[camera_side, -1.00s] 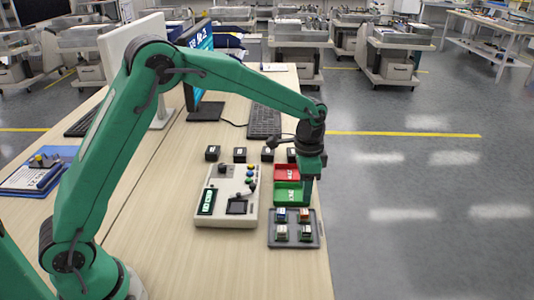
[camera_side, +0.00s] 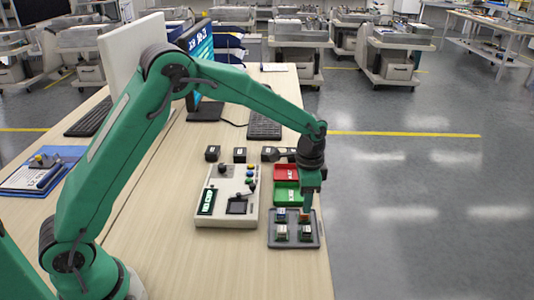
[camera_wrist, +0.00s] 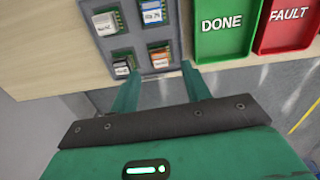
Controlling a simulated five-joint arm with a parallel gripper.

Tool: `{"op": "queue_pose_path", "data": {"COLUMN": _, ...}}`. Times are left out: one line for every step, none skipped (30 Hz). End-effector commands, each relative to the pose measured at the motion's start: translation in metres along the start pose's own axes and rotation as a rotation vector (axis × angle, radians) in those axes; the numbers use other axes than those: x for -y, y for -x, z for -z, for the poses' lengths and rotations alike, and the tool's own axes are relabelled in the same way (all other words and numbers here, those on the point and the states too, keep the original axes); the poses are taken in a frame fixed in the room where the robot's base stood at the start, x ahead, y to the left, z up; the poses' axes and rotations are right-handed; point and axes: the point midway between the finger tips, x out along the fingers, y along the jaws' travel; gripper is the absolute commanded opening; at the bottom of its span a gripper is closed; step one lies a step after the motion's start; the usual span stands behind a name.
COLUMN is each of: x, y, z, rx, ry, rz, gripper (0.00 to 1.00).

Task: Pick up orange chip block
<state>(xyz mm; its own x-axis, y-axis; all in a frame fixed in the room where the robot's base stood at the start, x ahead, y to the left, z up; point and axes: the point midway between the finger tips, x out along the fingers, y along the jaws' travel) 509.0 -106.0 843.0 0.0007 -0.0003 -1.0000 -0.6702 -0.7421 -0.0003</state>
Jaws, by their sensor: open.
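The orange chip block (camera_wrist: 160,58) sits in a slot of the grey tray (camera_wrist: 133,38) in the wrist view, with a white label on top. In the side view the orange chip block (camera_side: 305,217) is at the tray's far right, partly hidden by my gripper. My gripper (camera_side: 308,208) points down just above it. In the wrist view my gripper (camera_wrist: 160,83) is open, with one fingertip on each side of the block's near edge and nothing held. The exact height gap is hard to tell.
Blue (camera_wrist: 153,12), white (camera_wrist: 105,23) and dark (camera_wrist: 121,66) labelled chip blocks share the tray. A green DONE bin (camera_wrist: 222,28) and red FAULT bin (camera_wrist: 286,26) stand beside it. A control box (camera_side: 228,197) is left of the tray. The table's right edge is close.

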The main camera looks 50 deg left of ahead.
Motion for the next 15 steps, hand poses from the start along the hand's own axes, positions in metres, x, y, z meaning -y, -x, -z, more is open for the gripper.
{"op": "queue_pose_path", "data": {"x": 0.0, "y": -0.005, "z": -0.001, "rx": 0.003, "ry": 0.0, "rz": -0.002, "gripper": 0.47}}
{"op": "queue_pose_path", "data": {"x": 0.0, "y": -0.008, "z": -0.001, "rx": 0.004, "ry": 0.0, "rz": -0.002, "gripper": 0.47}}
{"op": "queue_pose_path", "data": {"x": 0.0, "y": -0.013, "z": -0.002, "rx": 0.004, "ry": 0.0, "rz": -0.002, "gripper": 0.47}}
{"op": "queue_pose_path", "data": {"x": 0.0, "y": -0.016, "z": -0.002, "rx": 0.003, "ry": 0.0, "rz": -0.002, "gripper": 0.47}}
{"op": "queue_pose_path", "data": {"x": 0.0, "y": -0.019, "z": -0.002, "rx": 0.003, "ry": 0.0, "rz": -0.002, "gripper": 0.47}}
{"op": "queue_pose_path", "data": {"x": 0.0, "y": -0.024, "z": -0.002, "rx": 0.003, "ry": 0.0, "rz": -0.002, "gripper": 0.47}}
{"op": "queue_pose_path", "data": {"x": 0.0, "y": -0.028, "z": -0.002, "rx": 0.003, "ry": 0.0, "rz": -0.002, "gripper": 0.47}}
{"op": "queue_pose_path", "data": {"x": 0.0, "y": -0.032, "z": -0.002, "rx": 0.003, "ry": 0.0, "rz": -0.002, "gripper": 0.47}}
{"op": "queue_pose_path", "data": {"x": 0.0, "y": -0.035, "z": -0.002, "rx": 0.003, "ry": 0.0, "rz": -0.002, "gripper": 0.47}}
{"op": "queue_pose_path", "data": {"x": 0.0, "y": -0.038, "z": -0.002, "rx": 0.003, "ry": 0.0, "rz": -0.002, "gripper": 0.47}}
{"op": "queue_pose_path", "data": {"x": 0.0, "y": -0.041, "z": -0.002, "rx": 0.002, "ry": 0.0, "rz": -0.001, "gripper": 0.47}}
{"op": "queue_pose_path", "data": {"x": 0.0, "y": -0.043, "z": -0.002, "rx": 0.002, "ry": 0.0, "rz": -0.001, "gripper": 0.47}}
{"op": "queue_pose_path", "data": {"x": 0.0, "y": -0.045, "z": -0.002, "rx": 0.002, "ry": 0.001, "rz": -0.001, "gripper": 0.47}}
{"op": "queue_pose_path", "data": {"x": 0.0, "y": -0.046, "z": -0.002, "rx": 0.002, "ry": 0.001, "rz": -0.001, "gripper": 0.47}}
{"op": "queue_pose_path", "data": {"x": 0.0, "y": -0.046, "z": -0.002, "rx": 0.002, "ry": 0.001, "rz": -0.001, "gripper": 0.47}}
